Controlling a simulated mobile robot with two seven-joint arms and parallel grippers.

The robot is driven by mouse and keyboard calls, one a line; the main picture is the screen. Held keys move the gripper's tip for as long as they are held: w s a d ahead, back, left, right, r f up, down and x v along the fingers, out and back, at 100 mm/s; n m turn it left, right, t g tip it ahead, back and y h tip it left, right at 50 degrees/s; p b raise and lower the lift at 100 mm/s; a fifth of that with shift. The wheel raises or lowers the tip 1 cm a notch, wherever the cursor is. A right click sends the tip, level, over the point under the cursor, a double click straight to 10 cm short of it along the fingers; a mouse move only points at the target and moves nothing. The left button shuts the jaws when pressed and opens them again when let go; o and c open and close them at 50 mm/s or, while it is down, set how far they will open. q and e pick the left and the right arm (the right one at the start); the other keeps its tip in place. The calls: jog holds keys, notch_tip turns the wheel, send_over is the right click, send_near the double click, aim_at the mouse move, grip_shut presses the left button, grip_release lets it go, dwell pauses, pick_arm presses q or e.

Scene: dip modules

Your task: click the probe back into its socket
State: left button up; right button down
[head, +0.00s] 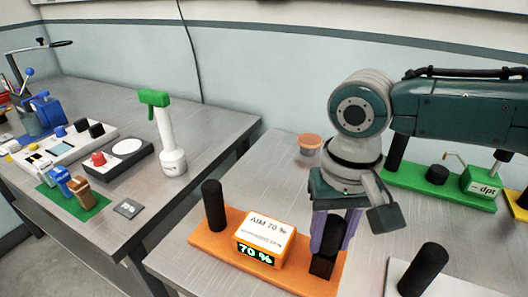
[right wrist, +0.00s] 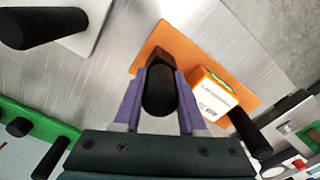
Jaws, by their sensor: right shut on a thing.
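My right gripper (head: 327,246) points down at the right end of an orange module (head: 215,250). Its purple fingers are shut on a black rounded piece (right wrist: 160,92), which seems to be the probe. A black block (head: 321,267), likely the socket, sits beneath it on the orange base. The block also shows in the right wrist view (right wrist: 155,55). The fingers hide the join, so I cannot tell whether the probe is seated. The module's box (head: 264,238) reads "AIM 70 %", with "70 %" on its green display. My left gripper is not in view.
A black post (head: 213,206) stands on the module's left end. A small orange-lidded cup (head: 309,146) is behind. A green module (head: 440,187) and a white one with a black post (head: 423,270) are to the right. Several devices crowd the left table (head: 215,142).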

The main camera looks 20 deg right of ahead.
grip_release()
dwell(0.5)
notch_tip(320, 180, up, 9)
jog(key=p, duration=1)
dwell(0.4)
jog(key=shift+s, duration=0.1)
